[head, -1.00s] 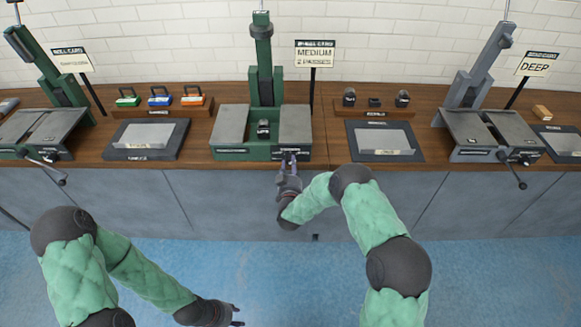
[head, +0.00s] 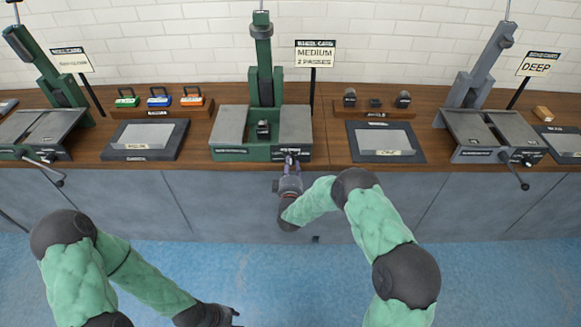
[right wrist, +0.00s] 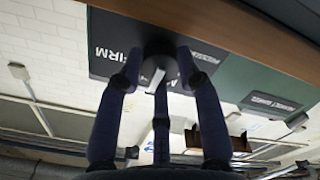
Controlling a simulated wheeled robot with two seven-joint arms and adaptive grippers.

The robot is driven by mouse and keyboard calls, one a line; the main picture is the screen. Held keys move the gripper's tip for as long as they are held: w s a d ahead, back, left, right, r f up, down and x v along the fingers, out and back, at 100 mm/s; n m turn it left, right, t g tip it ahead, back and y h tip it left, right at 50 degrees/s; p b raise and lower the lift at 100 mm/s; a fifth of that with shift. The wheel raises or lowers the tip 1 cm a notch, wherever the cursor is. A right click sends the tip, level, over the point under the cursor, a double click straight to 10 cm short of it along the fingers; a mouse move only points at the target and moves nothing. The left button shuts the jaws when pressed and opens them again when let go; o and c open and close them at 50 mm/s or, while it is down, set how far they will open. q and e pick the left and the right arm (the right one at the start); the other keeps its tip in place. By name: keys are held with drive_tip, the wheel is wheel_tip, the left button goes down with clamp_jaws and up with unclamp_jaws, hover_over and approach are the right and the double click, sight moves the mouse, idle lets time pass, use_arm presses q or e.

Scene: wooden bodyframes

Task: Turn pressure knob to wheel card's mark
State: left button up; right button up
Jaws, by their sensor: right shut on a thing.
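The green press (head: 240,152) stands at the middle of the bench. Its wheel card (head: 315,53) behind it reads "MEDIUM 2 PASSES". My right gripper (head: 291,160) is at the press's front right face, shut on the dark pressure knob. In the right wrist view the knob (right wrist: 158,50) sits between the fingers (right wrist: 155,85), with a pale pointer on it. A dark label plate (right wrist: 108,50) beside it shows "FIRM"; the other lettering is partly hidden by the fingers and knob. My left gripper (head: 228,314) hangs low at the bottom, too dark and small to tell its jaws.
A green press (head: 42,130) stands at the left and a grey one (head: 490,130) at the right, both with crank handles. Dark trays (head: 146,140) lie between the presses. The floor before the bench is clear.

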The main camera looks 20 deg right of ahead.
drive_tip(key=shift+f+n, duration=0.2)
drive_tip(key=shift+n, duration=0.1)
idle(0.4)
drive_tip(key=o, duration=1.1)
drive_tip(key=shift+o, duration=0.2)
drive_tip(key=shift+r, duration=0.1)
drive_tip(key=v, duration=1.2)
